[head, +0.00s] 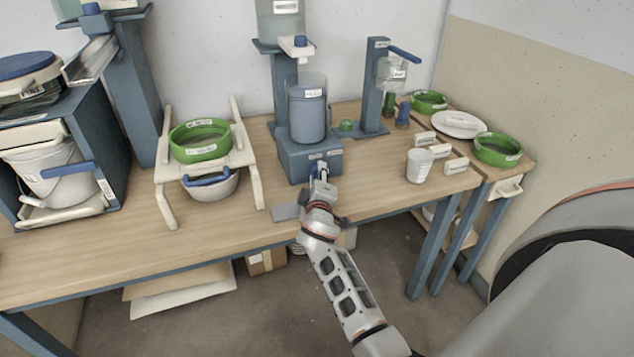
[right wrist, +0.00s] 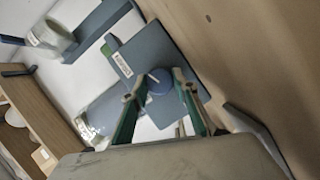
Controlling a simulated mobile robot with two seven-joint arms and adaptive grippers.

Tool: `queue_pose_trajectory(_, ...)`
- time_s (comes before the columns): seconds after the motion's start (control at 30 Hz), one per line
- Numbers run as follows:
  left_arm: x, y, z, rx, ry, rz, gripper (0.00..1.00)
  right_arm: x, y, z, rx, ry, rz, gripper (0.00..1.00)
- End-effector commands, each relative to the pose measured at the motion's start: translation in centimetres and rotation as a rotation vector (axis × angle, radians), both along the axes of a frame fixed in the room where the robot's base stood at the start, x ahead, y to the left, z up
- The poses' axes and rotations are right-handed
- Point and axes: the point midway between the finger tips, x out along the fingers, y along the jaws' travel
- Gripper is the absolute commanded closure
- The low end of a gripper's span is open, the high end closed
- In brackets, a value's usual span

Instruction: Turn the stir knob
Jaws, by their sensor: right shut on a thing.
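The stir knob (right wrist: 157,80) is a round blue knob with a white mark, on the front of a blue-grey stirrer base (head: 301,161). My right gripper (head: 320,175) reaches the front of this base from below. In the right wrist view its two fingers (right wrist: 160,90) stand on either side of the knob and are shut on it. In the head view the knob is mostly hidden by the gripper. The base also shows labels (right wrist: 124,64). My left gripper is not in view.
A white cup (head: 419,166) and small label cards stand on the wooden table (head: 383,201) to the right. A blue dispenser stand (head: 374,88) is behind. A rack with a green sieve (head: 199,141) stands left. The table front beside my arm is mostly free.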

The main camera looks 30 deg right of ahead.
Motion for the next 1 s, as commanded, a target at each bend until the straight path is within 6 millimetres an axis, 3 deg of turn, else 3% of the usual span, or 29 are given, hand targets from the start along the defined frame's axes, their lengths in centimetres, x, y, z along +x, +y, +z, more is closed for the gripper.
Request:
queue_pose_trajectory(0.07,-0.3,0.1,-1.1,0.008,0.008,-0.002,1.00,-0.1,0.0,-0.7,-0.049,0.017,0.000,0.93)
queue_pose_trajectory(0.4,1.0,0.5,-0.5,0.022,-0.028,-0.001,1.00,-0.1,0.0,-0.4,-0.180,0.047,0.001,0.93)
queue_pose_trajectory(0.93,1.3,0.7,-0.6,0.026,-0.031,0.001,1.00,0.0,0.0,-0.1,-0.203,0.050,0.000,0.93)
queue_pose_trajectory(0.97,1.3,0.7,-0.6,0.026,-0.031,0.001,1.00,0.0,0.0,-0.1,-0.203,0.050,0.000,0.69)
queue_pose_trajectory(1.0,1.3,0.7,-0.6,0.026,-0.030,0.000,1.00,0.0,0.0,-0.1,-0.203,0.050,0.000,0.59)
